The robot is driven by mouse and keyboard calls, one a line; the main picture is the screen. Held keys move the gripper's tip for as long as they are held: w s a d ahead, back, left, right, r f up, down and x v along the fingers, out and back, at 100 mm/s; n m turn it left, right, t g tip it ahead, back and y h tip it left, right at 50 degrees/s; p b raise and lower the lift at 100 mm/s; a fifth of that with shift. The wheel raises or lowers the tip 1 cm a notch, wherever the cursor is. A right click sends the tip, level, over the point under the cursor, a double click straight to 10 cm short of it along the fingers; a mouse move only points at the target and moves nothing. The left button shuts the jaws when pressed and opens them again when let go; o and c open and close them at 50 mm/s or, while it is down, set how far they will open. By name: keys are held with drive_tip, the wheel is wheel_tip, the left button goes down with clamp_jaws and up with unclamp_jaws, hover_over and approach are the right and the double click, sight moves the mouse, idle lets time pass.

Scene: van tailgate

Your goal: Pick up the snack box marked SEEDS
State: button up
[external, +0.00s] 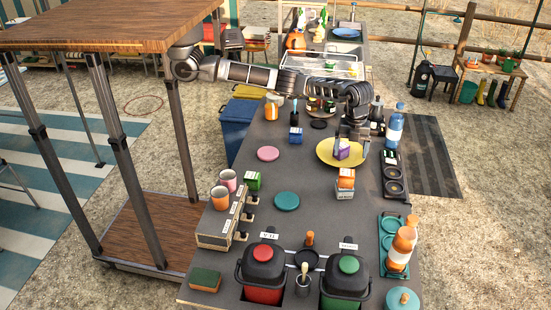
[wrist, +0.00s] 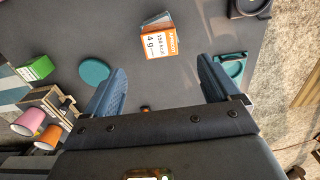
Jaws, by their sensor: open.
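No box lettering reads as SEEDS here. An orange-and-white box (external: 346,179) stands on the dark counter; in the wrist view it (wrist: 160,42) reads APRICOT and lies beyond my fingertips. A purple box (external: 342,152) stands on the yellow plate (external: 326,152), just below my gripper. A green box (external: 253,181) stands left of centre, and it shows at the left of the wrist view (wrist: 36,68), its print too small to read. A blue box (external: 296,136) stands farther back. My gripper (wrist: 162,76) is open with nothing visible between its fingers.
Pink and teal discs (external: 286,201) lie flat on the counter. Two cups (external: 220,198) stand by a rack at left. Red and green lidded pots (external: 345,280) fill the near end. A blue bottle (external: 395,127) and orange bottles (external: 401,248) stand along the right edge.

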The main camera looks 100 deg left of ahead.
drive_tip(key=shift+c, duration=0.5)
drive_tip(key=shift+c, duration=0.7)
drive_tip(key=shift+d, duration=0.1)
